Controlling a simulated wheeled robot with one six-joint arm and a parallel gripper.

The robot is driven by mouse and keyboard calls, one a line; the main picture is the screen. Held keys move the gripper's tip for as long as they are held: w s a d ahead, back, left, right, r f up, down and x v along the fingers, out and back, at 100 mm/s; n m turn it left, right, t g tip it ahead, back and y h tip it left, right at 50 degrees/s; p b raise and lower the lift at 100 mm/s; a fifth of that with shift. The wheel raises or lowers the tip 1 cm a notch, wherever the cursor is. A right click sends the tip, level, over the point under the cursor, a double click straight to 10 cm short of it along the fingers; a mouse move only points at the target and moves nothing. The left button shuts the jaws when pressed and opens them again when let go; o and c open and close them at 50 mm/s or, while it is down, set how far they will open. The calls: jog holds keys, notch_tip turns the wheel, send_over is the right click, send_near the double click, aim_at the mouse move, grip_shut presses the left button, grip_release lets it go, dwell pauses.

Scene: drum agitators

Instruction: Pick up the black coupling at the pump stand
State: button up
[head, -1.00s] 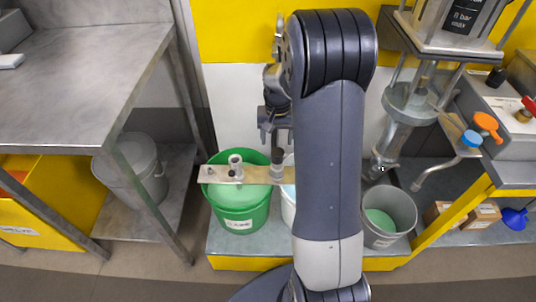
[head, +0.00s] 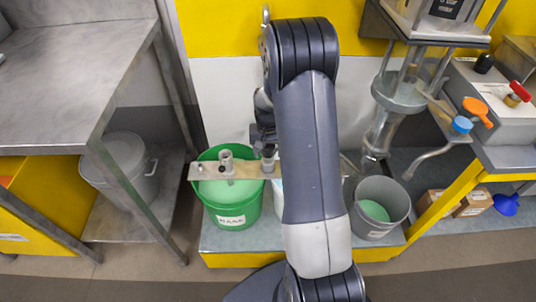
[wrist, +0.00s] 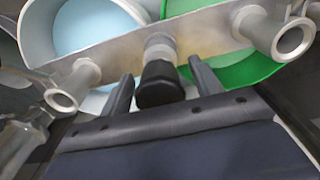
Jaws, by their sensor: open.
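The black coupling (wrist: 158,86) shows in the wrist view as a short black cap on a grey collar, at the middle of a flat metal bar (wrist: 112,64). My gripper (wrist: 161,70) is open, with one finger on each side of the black part and a visible gap on both sides. In the head view my gripper (head: 263,138) is low over the bar (head: 198,171), beside the grey stub (head: 268,164). The black part cannot be made out clearly there, and my arm hides the bar's right side.
The bar crosses a green bucket (head: 232,212) and a pale bucket (wrist: 38,30) with blue contents. Upright metal tubes (wrist: 292,38) flank the coupling. A grey bucket (head: 381,222) stands right. Another small black piece (head: 483,64) sits on the right-hand unit. A steel table (head: 70,75) is left.

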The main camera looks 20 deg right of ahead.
jog(key=shift+c, duration=0.3)
jog(key=c, duration=1.1)
jog(key=shift+c, duration=0.2)
notch_tip(320, 180, up, 10)
jog(key=shift+r+p, duration=0.1)
jog(key=shift+p, duration=0.7)
